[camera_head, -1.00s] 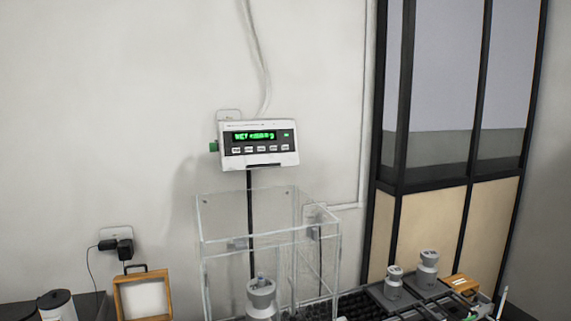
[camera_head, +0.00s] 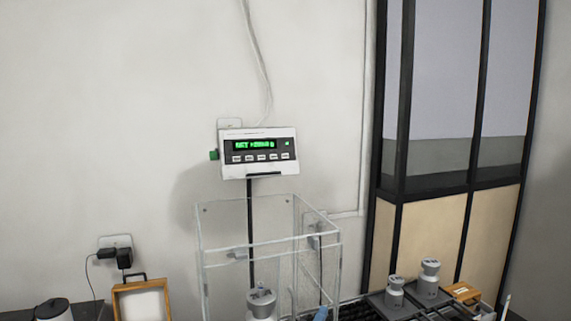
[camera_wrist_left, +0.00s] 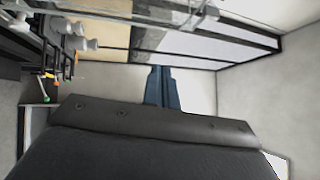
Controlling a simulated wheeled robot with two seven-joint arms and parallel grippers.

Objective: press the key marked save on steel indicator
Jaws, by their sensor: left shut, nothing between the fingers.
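The indicator (camera_head: 226,171) is a pale box with a dark face and a lit green display, on a black post in the head view. Its row of several small light keys (camera_head: 261,158) sits under the display. The key legends are too small to read, so I cannot tell which says save. The blue fingertips of my left gripper (camera_head: 321,314) just show at the bottom edge of the head view, below and right of the indicator and well apart from it. In the left wrist view the blue fingers (camera_wrist_left: 162,88) are together and empty. My right gripper is not in view.
A clear-walled case (camera_head: 222,285) stands below the indicator, with a grey weight (camera_head: 262,303) seen through it. More weights (camera_head: 429,279) stand on a dark tray at right. A wooden frame (camera_head: 126,303) is at lower left.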

